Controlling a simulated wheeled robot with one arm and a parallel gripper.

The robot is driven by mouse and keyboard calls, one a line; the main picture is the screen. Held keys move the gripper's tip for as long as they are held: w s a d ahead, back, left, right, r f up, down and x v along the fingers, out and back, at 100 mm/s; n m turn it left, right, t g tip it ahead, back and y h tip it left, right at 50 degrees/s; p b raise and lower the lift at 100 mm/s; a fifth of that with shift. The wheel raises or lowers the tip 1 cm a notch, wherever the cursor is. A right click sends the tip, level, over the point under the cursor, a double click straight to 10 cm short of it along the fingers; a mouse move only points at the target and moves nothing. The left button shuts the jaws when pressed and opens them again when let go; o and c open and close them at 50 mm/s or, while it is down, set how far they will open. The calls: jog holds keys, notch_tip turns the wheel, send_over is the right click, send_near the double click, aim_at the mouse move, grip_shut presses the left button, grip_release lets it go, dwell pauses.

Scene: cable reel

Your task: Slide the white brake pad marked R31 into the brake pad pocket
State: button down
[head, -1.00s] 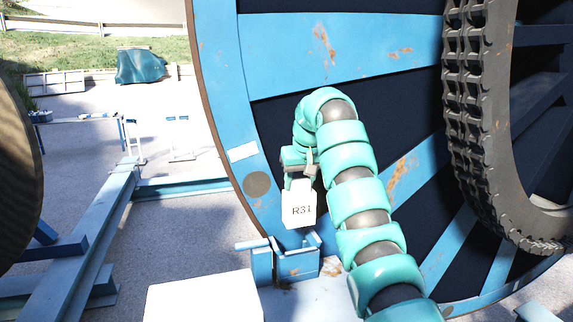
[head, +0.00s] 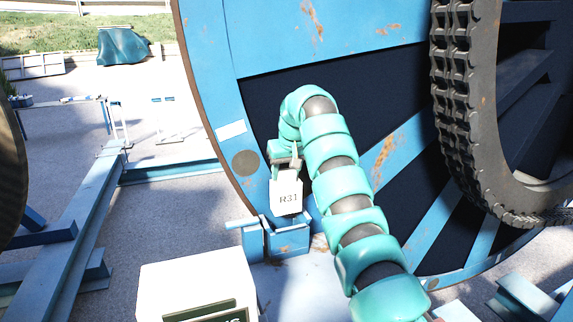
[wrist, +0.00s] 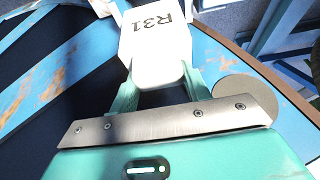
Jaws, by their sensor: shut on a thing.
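The white brake pad marked R31 (head: 287,198) hangs upright below my gripper (head: 288,166) in the head view. My gripper is shut on its upper end. The wrist view shows the pad (wrist: 155,40) between my two teal fingers (wrist: 160,85), its marked face visible. The blue brake pad pocket (head: 289,240) is at the foot of the big blue reel flange, just below the pad. The pad's lower edge appears at or slightly above the pocket's rim; I cannot tell whether it has entered. The inside of the pocket is hidden.
The blue reel flange (head: 245,95) rises close behind my gripper. A white box (head: 195,284) with a dark label stands at the front left. A black chain-like ring (head: 455,120) is at right. Blue frame beams (head: 75,225) lie at left, with open floor beyond.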

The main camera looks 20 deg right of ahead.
aim_at(286, 183)
jog(key=shift+w+f, duration=0.1)
jog(key=shift+f, duration=0.25)
jog(key=shift+b, duration=0.45)
dwell(0.7)
jog(key=shift+f, duration=0.1)
jog(key=shift+f+b, duration=0.7)
jog(key=shift+b, duration=0.15)
jog(key=shift+f+b, duration=0.35)
jog(key=shift+f, duration=0.05)
jog(key=shift+f+b, duration=0.3)
dwell(0.4)
jog(key=shift+f+b, duration=0.15)
jog(key=shift+b, duration=0.2)
